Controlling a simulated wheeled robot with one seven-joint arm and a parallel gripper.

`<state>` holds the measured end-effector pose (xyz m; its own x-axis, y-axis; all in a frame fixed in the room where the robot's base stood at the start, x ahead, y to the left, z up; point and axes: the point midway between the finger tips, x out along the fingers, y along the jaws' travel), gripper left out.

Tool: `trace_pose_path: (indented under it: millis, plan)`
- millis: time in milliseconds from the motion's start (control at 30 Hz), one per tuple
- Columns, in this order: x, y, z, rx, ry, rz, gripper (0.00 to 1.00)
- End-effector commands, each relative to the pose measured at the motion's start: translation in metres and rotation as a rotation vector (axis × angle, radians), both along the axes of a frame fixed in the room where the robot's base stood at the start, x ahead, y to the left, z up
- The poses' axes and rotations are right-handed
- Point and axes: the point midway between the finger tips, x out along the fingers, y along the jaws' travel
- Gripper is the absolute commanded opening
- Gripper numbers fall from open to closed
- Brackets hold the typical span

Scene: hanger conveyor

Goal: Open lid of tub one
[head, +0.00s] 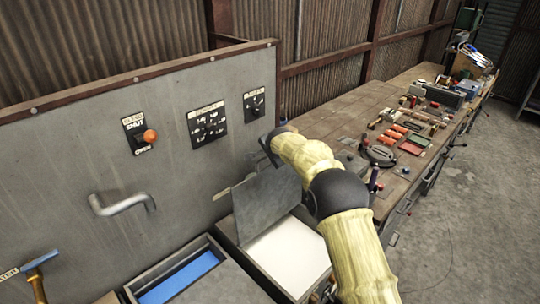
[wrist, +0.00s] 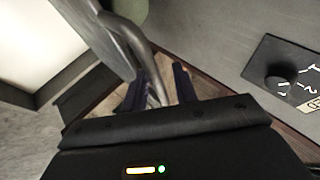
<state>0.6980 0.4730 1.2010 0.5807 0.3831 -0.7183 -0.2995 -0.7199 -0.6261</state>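A grey flat lid (head: 266,204) stands raised, nearly upright, over a tub (head: 232,232) with a white inside in the head view. The white inside (wrist: 40,38) also fills the upper left of the wrist view. My gripper (head: 272,147) is at the lid's upper edge, partly hidden by my arm. In the wrist view, my gripper's two dark fingers (wrist: 160,88) stand apart. A curved grey metal bar (wrist: 125,45), likely the lid's handle, reaches down between them, closer to the left finger. A gap shows beside the right finger. I cannot read a tub number.
A second tub (head: 204,241) with a blue inside stands to the left. Behind is a grey panel (head: 80,150) with an orange-knobbed switch (head: 149,136), dials (head: 207,122) and a protruding bent handle (head: 122,203). A workbench (head: 345,120) crowded with tools runs right; floor beyond is open.

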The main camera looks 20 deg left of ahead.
Motion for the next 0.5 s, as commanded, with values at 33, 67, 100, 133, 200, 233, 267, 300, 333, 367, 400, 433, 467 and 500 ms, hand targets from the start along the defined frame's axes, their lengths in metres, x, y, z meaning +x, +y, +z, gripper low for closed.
trace_pose_path:
  millis: [33,67,100,133,200,233,267,300,333,367,400,433,467,500]
  plan:
    - [-0.003,0.0,-0.006,-0.006,0.012,0.0,0.33]
    - [-0.003,0.0,-0.006,-0.005,0.013,0.001,0.33]
    - [-0.003,-0.001,-0.006,-0.006,0.013,0.0,0.33]
    - [-0.003,-0.001,-0.006,-0.006,0.013,0.0,0.33]
    - [-0.004,-0.001,-0.006,-0.006,0.014,0.0,0.33]
    - [-0.004,-0.002,-0.005,-0.006,0.014,0.0,0.33]
    - [-0.005,-0.002,-0.004,-0.006,0.014,0.0,0.33]
    - [-0.007,-0.003,-0.002,-0.005,0.013,0.001,0.33]
    - [-0.008,-0.004,0.0,-0.005,0.013,0.001,0.33]
    - [-0.009,-0.005,0.001,-0.005,0.013,0.001,0.33]
    - [-0.012,-0.006,0.005,-0.004,0.011,0.001,0.33]
    - [-0.014,-0.007,0.008,-0.003,0.01,0.001,0.33]
    - [-0.016,-0.008,0.01,-0.003,0.01,0.001,0.33]
    - [-0.019,-0.01,0.014,-0.002,0.009,0.003,0.33]
